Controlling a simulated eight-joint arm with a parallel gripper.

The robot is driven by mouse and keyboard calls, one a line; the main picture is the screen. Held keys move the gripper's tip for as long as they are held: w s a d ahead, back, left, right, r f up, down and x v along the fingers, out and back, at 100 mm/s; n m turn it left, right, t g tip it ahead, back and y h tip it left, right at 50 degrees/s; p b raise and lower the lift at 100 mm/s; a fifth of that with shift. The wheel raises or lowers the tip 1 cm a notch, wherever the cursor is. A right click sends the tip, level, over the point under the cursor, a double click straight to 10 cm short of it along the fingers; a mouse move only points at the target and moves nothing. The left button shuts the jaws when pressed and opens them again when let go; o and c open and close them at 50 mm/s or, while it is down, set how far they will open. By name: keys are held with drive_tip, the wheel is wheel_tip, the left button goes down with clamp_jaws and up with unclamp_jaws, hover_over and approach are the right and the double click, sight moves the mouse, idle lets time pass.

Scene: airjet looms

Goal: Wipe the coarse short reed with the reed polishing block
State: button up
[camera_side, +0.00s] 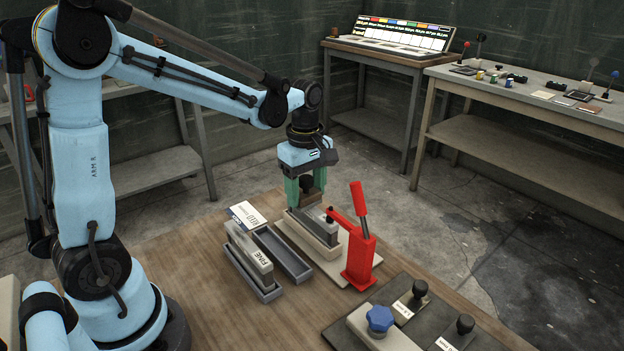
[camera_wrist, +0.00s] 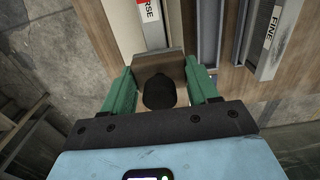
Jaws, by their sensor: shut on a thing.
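The coarse short reed (camera_wrist: 152,28) is a pale bar with a red-and-white label, partly readable as "RSE". In the side view the reed (camera_side: 318,232) sits on a pale base beside a red toggle clamp (camera_side: 361,245). My gripper (camera_side: 306,200) has green fingers and is over the far end of the reed. It is shut on the reed polishing block (camera_wrist: 160,64), a grey-brown block with a black knob. The block lies at the reed's near end in the wrist view. I cannot tell whether it touches the reed. The fingers hide part of the block in the side view.
A tray holding the reed marked FINE (camera_side: 265,262), an empty grey tray (camera_side: 282,254) and a reed marked MID (camera_side: 248,215) are left of the base. A dark board (camera_side: 340,328) with knobbed pieces and a blue knob (camera_side: 380,318) is at the front right.

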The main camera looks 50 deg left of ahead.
sight(315, 210)
drive_tip(key=shift+a, duration=2)
drive_tip(key=shift+d, duration=3.5)
wheel_tip(315, 210, up, 8)
